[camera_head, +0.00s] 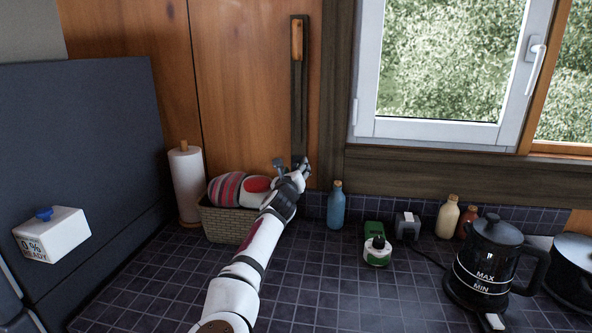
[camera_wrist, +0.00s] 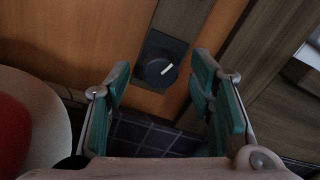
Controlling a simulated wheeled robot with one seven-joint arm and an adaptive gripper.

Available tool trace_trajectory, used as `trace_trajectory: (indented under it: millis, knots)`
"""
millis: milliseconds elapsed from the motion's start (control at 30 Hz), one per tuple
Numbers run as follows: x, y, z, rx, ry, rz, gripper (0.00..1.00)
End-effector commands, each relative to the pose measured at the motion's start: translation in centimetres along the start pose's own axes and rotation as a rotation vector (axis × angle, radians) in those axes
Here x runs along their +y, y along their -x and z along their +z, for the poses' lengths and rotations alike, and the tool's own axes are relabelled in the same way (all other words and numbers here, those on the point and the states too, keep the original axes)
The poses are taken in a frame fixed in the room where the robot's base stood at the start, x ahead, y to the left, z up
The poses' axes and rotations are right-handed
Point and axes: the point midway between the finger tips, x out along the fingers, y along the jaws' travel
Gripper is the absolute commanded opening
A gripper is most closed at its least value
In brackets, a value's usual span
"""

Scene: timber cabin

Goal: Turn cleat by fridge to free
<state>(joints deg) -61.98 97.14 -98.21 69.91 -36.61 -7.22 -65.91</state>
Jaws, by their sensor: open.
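The cleat (camera_wrist: 157,72) is a dark round knob with a short white mark, on a dark plate on the wood panel in the wrist view. The mark slants up to the right. In the head view a dark vertical strip (camera_head: 298,95) runs up the panel with a wooden handle (camera_head: 297,40) at its top; the cleat at its lower end is largely hidden by my gripper. My gripper (camera_head: 292,167) is open, its teal-padded fingers on either side of the cleat in the wrist view. I cannot tell whether they touch it.
The dark fridge (camera_head: 80,150) stands at the left. A basket (camera_head: 228,224) with striped contents and a paper roll (camera_head: 187,185) are left of my gripper. A blue bottle (camera_head: 336,207) stands to its right, and a kettle (camera_head: 490,260) is farther right. The front counter is mostly clear.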

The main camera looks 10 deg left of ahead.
Motion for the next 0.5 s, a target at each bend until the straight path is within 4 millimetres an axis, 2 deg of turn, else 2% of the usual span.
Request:
trace_trajectory:
  millis: [133, 467, 500]
  knots:
    - [-0.02, -1.09, 0.00, 0.000, -0.002, 0.000, 0.49]
    - [0.03, -1.33, 0.07, -0.001, 0.000, 0.001, 0.49]
    - [0.03, -1.33, 0.07, -0.001, 0.000, 0.000, 0.44]
